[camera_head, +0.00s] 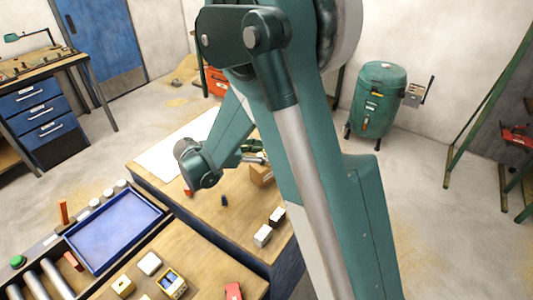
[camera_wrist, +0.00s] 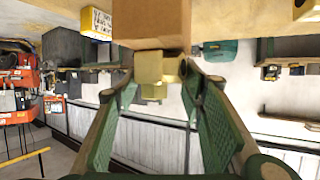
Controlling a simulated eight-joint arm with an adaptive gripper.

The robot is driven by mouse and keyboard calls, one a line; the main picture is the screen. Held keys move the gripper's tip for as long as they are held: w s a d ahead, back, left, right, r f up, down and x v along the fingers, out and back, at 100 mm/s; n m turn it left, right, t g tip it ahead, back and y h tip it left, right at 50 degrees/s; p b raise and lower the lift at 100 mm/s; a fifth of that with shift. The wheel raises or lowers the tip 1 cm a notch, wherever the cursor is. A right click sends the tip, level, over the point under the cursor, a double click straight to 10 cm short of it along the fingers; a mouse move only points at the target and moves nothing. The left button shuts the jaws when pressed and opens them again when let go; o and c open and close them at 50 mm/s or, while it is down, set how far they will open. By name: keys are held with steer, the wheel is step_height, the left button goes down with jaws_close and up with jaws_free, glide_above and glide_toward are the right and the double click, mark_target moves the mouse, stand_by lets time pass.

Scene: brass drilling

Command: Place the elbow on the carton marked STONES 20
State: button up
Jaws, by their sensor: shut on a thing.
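The elbow (camera_wrist: 153,73) is a brass-coloured piece between my gripper's (camera_wrist: 150,85) green fingers in the wrist view, which are shut on it. A plain brown carton (camera_wrist: 150,20) fills the top centre of that view, directly beyond the elbow; I cannot tell if they touch. In the head view my gripper (camera_head: 256,157) is low over the wooden table, next to the brown carton (camera_head: 262,175). My arm hides part of this area. No STONES 20 marking is readable on the carton.
On the table (camera_head: 215,215) are a small dark piece (camera_head: 225,201) and white and brown blocks (camera_head: 263,236). A blue tray (camera_head: 115,230) lies at left. A yellow box with blurred lettering (camera_wrist: 95,22) shows in the wrist view.

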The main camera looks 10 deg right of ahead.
steer(key=o, duration=1.2)
steer(key=shift+r, duration=0.15)
steer(key=p+v, duration=0.1)
steer(key=v, duration=1.1)
steer(key=shift+p, duration=0.35)
steer(key=shift+d+r, duration=0.1)
steer(key=shift+d, duration=0.05)
